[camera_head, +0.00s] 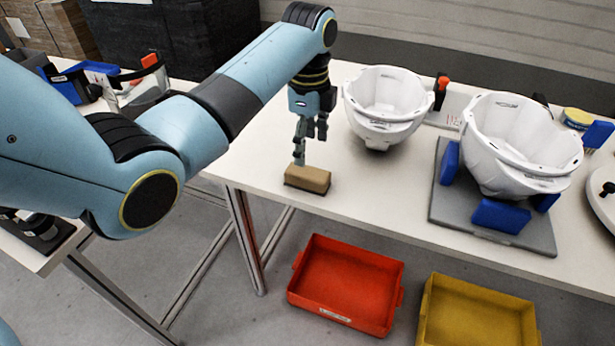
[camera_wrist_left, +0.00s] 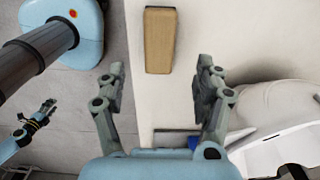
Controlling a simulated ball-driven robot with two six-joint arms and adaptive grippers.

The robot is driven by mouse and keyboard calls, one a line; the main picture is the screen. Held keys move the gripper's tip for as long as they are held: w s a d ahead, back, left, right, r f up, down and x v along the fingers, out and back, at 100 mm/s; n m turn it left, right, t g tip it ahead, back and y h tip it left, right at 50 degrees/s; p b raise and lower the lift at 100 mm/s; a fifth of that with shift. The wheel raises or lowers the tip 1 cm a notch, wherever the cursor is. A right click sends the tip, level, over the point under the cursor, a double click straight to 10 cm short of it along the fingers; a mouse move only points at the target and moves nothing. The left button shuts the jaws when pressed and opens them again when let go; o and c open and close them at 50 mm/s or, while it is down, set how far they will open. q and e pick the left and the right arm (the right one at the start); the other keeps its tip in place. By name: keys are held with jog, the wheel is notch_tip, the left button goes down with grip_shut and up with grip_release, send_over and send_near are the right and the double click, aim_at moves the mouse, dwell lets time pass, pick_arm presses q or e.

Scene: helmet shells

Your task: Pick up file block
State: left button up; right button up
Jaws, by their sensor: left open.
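The file block (camera_head: 307,180) is a tan-brown rectangular block lying on the white table near its front left corner. In the left wrist view the block (camera_wrist_left: 160,40) lies at the top centre, beyond the fingertips. My left gripper (camera_head: 312,130) points down over the table just behind and above the block. In its wrist view my left gripper (camera_wrist_left: 162,78) is open, with its fingers apart and nothing between them. One finger overlaps the block's top edge in the head view; I cannot tell whether they touch. My right gripper (camera_wrist_left: 40,115) shows small at the wrist view's left edge, its fingers unclear.
A white helmet shell (camera_head: 385,98) stands right of my left gripper. Another shell (camera_head: 520,140) sits on a grey fixture (camera_head: 495,227) with blue supports. A red bin (camera_head: 347,284) and a yellow bin (camera_head: 478,312) stand below the table front. The table around the block is clear.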

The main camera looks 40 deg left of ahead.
aim_at(306, 171)
pick_arm(q)
jog(key=f, duration=0.8)
jog(key=shift+s+a, duration=0.1)
jog(key=shift+a, duration=0.15)
grip_shut()
jog(key=shift+r, duration=0.15)
jog(key=shift+r, duration=0.3)
jog(key=r, duration=0.2)
jog(key=d+r, duration=0.1)
jog(key=shift+s+r, duration=0.1)
jog(key=shift+r, duration=0.25)
jog(key=s+d+r, duration=0.3)
jog(key=d+r, duration=0.3)
jog(key=d, duration=0.4)
jog(key=shift+r, duration=0.2)
jog(key=shift+s, duration=0.1)
